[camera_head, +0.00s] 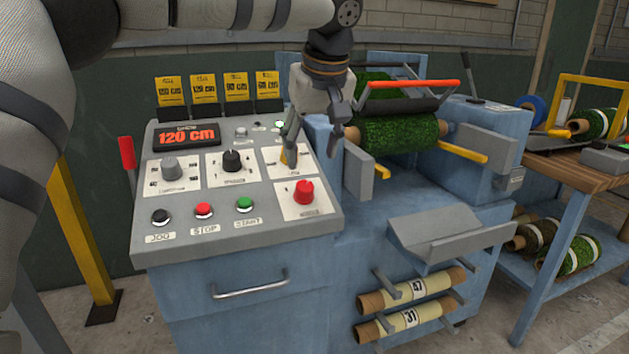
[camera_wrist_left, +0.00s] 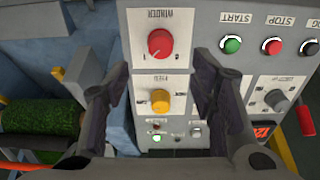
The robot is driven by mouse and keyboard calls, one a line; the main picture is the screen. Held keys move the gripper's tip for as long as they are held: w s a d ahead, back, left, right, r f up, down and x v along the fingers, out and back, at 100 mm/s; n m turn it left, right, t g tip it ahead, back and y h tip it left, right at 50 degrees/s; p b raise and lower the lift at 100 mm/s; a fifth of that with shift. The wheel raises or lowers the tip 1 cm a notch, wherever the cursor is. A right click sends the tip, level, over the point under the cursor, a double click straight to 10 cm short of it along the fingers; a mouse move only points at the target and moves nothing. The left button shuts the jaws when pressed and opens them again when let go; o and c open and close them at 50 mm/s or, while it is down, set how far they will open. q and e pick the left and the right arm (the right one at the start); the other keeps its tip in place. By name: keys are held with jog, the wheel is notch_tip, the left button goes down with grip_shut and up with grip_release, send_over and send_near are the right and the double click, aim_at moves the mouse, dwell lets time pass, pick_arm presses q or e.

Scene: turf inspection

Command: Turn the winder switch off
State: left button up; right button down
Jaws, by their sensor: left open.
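The winder switch (camera_head: 304,192) is a red rotary knob on a white plate at the lower right of the grey control panel (camera_head: 135,225). In the left wrist view the red knob (camera_wrist_left: 160,43) sits below its WINDER label, near the top. Its exact setting is too small to read. My left gripper (camera_head: 312,145) is open and empty, pointing down over the panel's right edge, above and behind the red knob. In the wrist view its fingers (camera_wrist_left: 162,72) spread either side of the column with the red knob and a yellow knob (camera_wrist_left: 160,101). My right gripper is not in view.
A speed knob (camera_head: 231,161), another knob (camera_head: 169,168) and jog, stop and start buttons (camera_head: 203,210) share the panel. Right of the panel are a green turf roll (camera_head: 398,134) and a red-orange bar (camera_head: 410,84).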

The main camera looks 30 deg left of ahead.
aim_at(306, 187)
pick_arm(q)
jog(key=x, duration=1)
jog(key=shift+s+f, duration=0.1)
jog(key=shift+c, duration=0.2)
jog(key=c, duration=1.1)
